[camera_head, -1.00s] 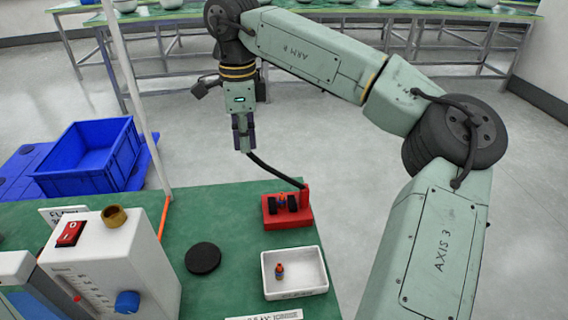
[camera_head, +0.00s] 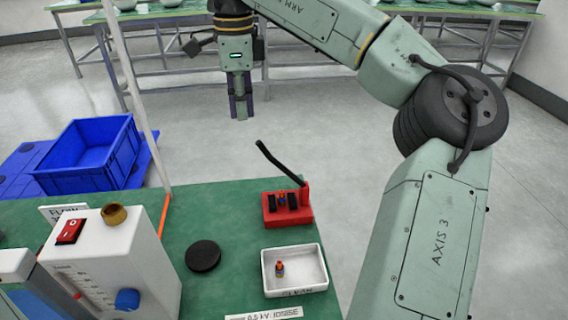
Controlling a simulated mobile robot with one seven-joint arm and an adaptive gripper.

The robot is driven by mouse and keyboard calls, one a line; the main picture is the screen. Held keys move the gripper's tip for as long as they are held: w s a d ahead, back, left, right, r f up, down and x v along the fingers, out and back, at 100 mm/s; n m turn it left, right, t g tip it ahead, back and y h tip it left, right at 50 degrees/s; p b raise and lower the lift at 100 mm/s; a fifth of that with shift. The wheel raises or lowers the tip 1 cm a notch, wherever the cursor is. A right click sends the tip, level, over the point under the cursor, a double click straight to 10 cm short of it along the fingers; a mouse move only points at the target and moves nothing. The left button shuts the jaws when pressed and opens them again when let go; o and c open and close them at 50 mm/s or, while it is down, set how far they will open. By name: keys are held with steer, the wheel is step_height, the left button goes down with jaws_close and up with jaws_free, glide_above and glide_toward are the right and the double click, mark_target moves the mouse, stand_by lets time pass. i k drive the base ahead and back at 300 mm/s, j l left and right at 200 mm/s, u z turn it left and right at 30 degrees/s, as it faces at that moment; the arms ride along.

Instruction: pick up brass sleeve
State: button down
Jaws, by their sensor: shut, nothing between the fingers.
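The brass sleeve (camera_head: 113,214) is a small gold ring. It sits on top of the white instrument box (camera_head: 118,250) at the left, near the red switch. My gripper (camera_head: 241,118) is shut and empty, pointing down. It appears in the upper middle of the head view, above and beyond the green table's far edge, well to the right of the sleeve. Nothing hides the sleeve.
A red fixture (camera_head: 287,208) with a black lever stands at the table's right side. A white tray (camera_head: 318,262) holds a small coloured part. A black disc (camera_head: 203,256) lies on the green table. A pale pole rises behind the box. A blue crate (camera_head: 84,178) stands beyond.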

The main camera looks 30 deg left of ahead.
mark_target(282, 197)
steer(key=k+l, duration=0.75)
steer(key=k, duration=0.15)
